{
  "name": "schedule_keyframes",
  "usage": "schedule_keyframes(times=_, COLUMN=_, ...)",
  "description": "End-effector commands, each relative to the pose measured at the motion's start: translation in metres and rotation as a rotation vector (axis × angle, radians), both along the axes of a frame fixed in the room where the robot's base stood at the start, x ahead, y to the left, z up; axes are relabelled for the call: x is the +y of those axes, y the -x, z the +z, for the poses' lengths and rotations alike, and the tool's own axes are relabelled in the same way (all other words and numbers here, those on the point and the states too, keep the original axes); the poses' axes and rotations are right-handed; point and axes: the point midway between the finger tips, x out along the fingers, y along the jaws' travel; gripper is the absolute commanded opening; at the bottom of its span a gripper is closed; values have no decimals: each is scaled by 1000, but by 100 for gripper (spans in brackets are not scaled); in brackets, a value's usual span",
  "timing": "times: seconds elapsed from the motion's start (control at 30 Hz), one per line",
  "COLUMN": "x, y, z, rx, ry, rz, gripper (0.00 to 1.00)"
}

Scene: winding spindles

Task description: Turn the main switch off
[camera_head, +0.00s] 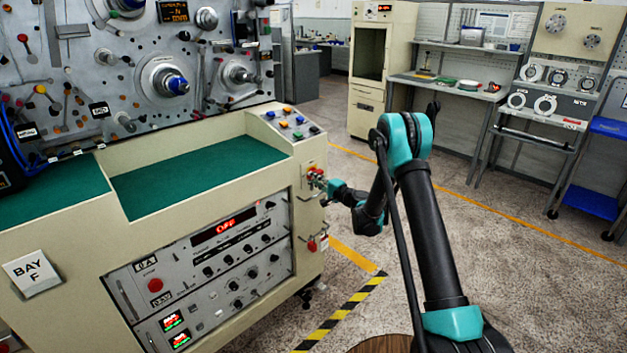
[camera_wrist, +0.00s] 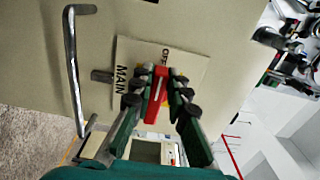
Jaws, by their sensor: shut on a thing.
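The main switch has a red handle (camera_wrist: 156,92) on a pale plate (camera_wrist: 190,68) marked MAIN and OFF in the wrist view. The upper end of the handle lies close to the OFF lettering. My gripper (camera_wrist: 160,90) is shut on the red handle, with one finger on each side. The fingers hide part of the plate. In the head view my gripper (camera_head: 319,180) is at the right end of the cream console (camera_head: 85,225), covering most of the switch. The red display (camera_head: 225,225) on the console front reads OFF.
A metal bar handle (camera_wrist: 72,70) stands out from the panel near the switch. A red knob (camera_head: 312,246) sits lower on the console end. Coloured buttons (camera_head: 290,122) are on top.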

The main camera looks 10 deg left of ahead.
Motion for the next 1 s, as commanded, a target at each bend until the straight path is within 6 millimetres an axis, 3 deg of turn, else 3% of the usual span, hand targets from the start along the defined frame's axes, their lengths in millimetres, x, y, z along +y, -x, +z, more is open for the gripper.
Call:
schedule_keyframes(times=0.1, x=0, y=1, z=-1, rx=0, ry=3, rz=1, gripper=0)
schedule_keyframes(times=0.13, x=0, y=1, z=-1, rx=0, ry=3, rz=1, gripper=18)
schedule_keyframes(times=0.3, x=0, y=1, z=-1, rx=0, ry=1, rz=1, gripper=36)
schedule_keyframes(times=0.67, x=-5, y=4, z=0, rx=1, ry=1, rz=0, gripper=36)
schedule_keyframes(times=1.0, x=-46, y=35, z=-1, rx=1, ry=1, rz=-2, gripper=36)
